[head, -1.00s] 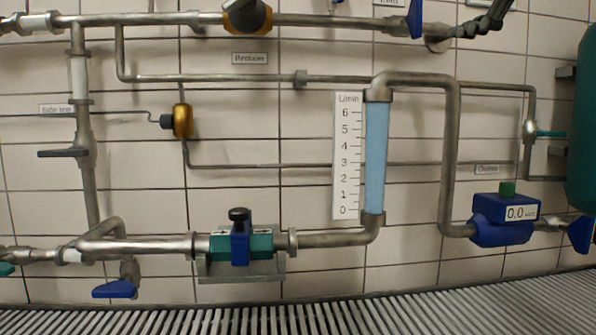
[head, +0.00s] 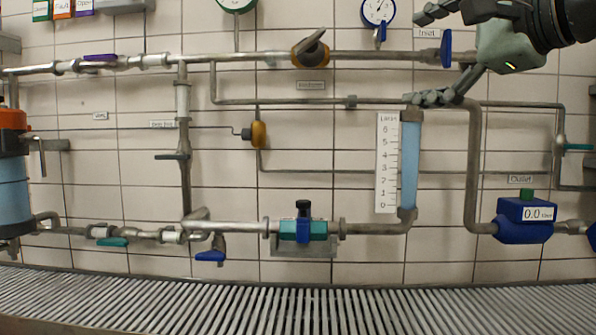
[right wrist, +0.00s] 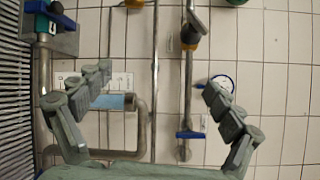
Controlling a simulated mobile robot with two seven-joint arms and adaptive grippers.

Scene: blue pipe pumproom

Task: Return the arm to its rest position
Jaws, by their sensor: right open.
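My right gripper (head: 437,58) is at the upper right of the head view, its arm coming in from the right edge. Its two grey fingers are spread wide, with nothing between them. One finger is above the upper pipe near the blue inlet handle (head: 446,48); the other appears in front of the pipe bend above the flow tube (head: 410,165). In the right wrist view the gripper (right wrist: 160,88) is also open and empty, with the pipes and tiled wall beyond it. I cannot tell the exact gap to the pipes. My left gripper is not in view.
Pipes run along the tiled wall (head: 330,130). A blue meter (head: 524,220) is at the lower right, a teal and blue valve (head: 303,230) at the lower middle, and an orange and blue vessel (head: 12,170) at the left. A floor grating (head: 300,305) lies in front.

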